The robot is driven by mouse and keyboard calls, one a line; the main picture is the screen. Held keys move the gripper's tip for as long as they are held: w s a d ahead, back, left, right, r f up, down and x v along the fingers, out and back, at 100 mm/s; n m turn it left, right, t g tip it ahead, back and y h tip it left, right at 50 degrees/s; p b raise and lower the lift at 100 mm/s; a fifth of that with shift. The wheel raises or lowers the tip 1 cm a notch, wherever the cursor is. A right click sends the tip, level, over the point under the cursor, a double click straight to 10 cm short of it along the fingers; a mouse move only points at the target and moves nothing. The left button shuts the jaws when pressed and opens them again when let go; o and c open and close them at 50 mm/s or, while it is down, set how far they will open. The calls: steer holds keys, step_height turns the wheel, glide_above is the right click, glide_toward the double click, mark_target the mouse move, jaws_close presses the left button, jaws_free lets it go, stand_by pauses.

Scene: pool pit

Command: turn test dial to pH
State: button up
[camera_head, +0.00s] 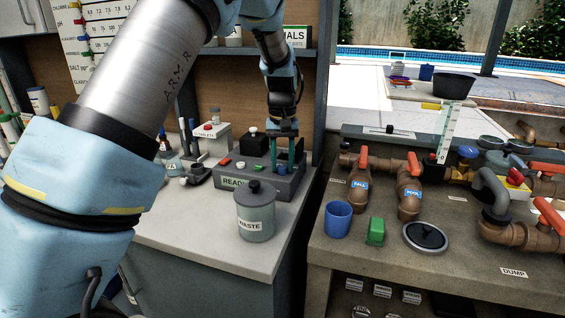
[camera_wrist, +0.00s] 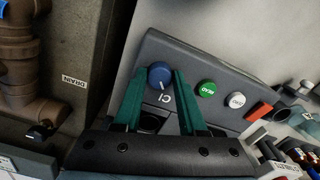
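The tester is a dark grey box labelled READY (camera_head: 238,183) on the bench. In the wrist view, its blue round dial (camera_wrist: 160,75) has a pale mark facing the printed "Cl" below it. No pH label can be made out. My gripper (camera_head: 281,163) points down at the tester's right part in the head view. In the wrist view, its two green fingers (camera_wrist: 160,72) stand apart, one on each side of the dial. Contact with the dial cannot be made out. The fingers hide the dial in the head view.
Beside the dial are a green READ button (camera_wrist: 207,88), a white button (camera_wrist: 236,100) and a red piece (camera_wrist: 258,111). A grey WASTE jar (camera_head: 256,215) stands in front of the tester. Pool pipes with red handles (camera_head: 413,163) lie to the right.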

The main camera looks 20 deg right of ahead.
jaws_close()
steer(key=shift+m, duration=0.4)
steer(key=m, duration=0.2)
steer(key=shift+m, duration=0.4)
steer(key=m, duration=0.9)
steer(key=shift+m+p, duration=0.35)
steer(key=shift+m, duration=1.25)
steer(key=o, duration=0.5)
jaws_free()
